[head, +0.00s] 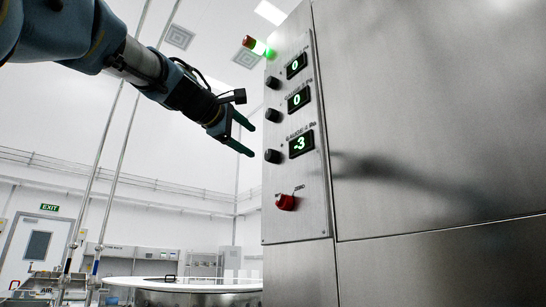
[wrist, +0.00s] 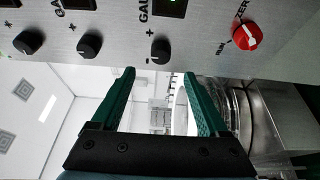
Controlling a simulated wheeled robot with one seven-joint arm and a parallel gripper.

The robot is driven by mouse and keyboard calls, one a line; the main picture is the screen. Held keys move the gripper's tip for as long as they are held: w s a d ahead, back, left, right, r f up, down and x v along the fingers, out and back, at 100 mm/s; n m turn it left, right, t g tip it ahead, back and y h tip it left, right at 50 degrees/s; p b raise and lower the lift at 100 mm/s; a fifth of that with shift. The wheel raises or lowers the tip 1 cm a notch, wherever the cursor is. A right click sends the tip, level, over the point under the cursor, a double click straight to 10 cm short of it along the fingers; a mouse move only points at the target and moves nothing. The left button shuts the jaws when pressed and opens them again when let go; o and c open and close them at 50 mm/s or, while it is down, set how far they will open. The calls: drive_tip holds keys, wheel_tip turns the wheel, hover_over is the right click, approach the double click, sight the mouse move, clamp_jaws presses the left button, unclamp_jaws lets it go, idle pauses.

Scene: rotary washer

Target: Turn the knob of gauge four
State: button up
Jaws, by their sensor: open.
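The lowest black knob (head: 272,156) sits left of the display reading -3, whose small label appears to read gauge 4. In the wrist view this black knob (wrist: 160,50) lies just beyond my fingertips, roughly centred between them. My gripper (head: 248,136) is open and empty, left of the control panel in the head view. Its green fingers point toward the panel. In the wrist view my gripper (wrist: 159,75) spreads wider than the knob, with its tips apart from it.
Two more black knobs (head: 272,82) (head: 270,115) sit above, beside displays reading 0. A red zero knob (head: 286,202) sits below; it also shows in the wrist view (wrist: 247,36). A round metal vessel (head: 190,285) stands lower down. Open air lies left of the panel.

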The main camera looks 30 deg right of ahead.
sight(268, 155)
drive_tip(key=p+x, duration=0.3)
drive_tip(key=x, duration=0.6)
drive_tip(key=shift+w+d, duration=0.15)
drive_tip(key=shift+w, duration=0.1)
clamp_jaws()
